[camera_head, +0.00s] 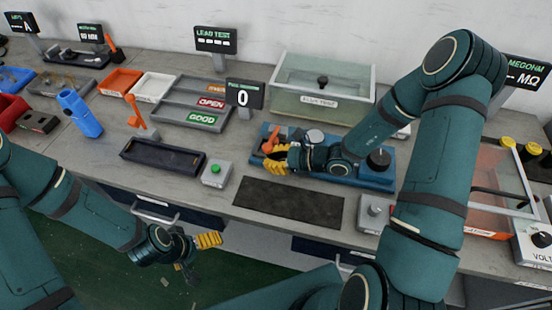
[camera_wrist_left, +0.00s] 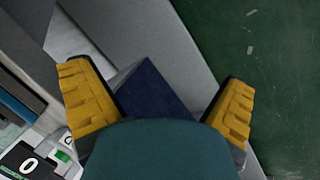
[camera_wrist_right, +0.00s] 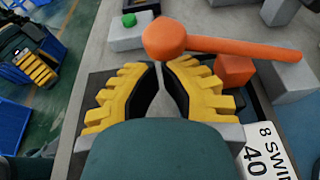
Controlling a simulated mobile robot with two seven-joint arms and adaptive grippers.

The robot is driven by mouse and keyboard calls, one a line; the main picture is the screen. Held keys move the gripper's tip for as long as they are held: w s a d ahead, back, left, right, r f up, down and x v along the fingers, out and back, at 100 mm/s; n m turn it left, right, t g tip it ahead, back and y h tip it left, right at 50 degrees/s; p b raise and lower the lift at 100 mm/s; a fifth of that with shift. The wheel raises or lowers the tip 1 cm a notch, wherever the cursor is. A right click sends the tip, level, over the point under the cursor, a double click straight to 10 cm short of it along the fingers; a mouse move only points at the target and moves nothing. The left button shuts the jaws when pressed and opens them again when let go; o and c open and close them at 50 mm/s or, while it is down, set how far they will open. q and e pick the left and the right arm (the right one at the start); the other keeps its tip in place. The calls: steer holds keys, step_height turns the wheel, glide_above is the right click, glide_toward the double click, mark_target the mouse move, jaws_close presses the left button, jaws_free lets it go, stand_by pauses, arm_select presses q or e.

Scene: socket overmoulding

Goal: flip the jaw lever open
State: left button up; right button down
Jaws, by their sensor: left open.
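The orange jaw lever (camera_head: 272,137) is at the left end of the blue fixture (camera_head: 378,181). In the right wrist view the lever (camera_wrist_right: 245,46) lies across the top, its round knob to the left, above an orange block (camera_wrist_right: 235,70). My right gripper (camera_head: 272,158) is at that end of the fixture. Its fingertips (camera_wrist_right: 165,64) are nearly together with nothing visible between them, just below the knob; I cannot tell whether they touch it. My left gripper (camera_head: 200,246) is open and empty, below the bench's front edge; its fingers (camera_wrist_left: 155,85) are wide apart.
A grey box with a green button (camera_head: 216,173), a black tray (camera_head: 162,158) and a dark mat (camera_head: 288,202) lie near the front edge. A clear tank (camera_head: 322,88) stands behind the fixture. A counter display (camera_head: 243,96) reads 0. A drawer handle (camera_head: 157,212) juts out below the bench.

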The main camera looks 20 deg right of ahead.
steer(key=shift+w+r+m+p, duration=0.1)
steer(key=shift+r+m+p, duration=0.4)
steer(key=shift+r+p, duration=0.75)
arm_select(q)
step_height(320, 180, up, 14)
steer(key=w+p, duration=0.2)
steer(key=p, duration=0.8)
steer(key=shift+a+t+p, duration=0.3)
steer(key=shift+a, duration=0.1)
arm_select(e)
steer(key=w+d+r+m+g+y, duration=0.3)
steer(key=w+d+r+m+y, duration=0.1)
steer(key=w+r+m, duration=0.4)
steer(key=shift+w+d+r+m, duration=0.15)
steer(key=shift+d+r+m, duration=0.65)
steer(key=shift+d+r, duration=0.1)
steer(key=v, duration=1.2)
steer(key=shift+w+f, duration=0.15)
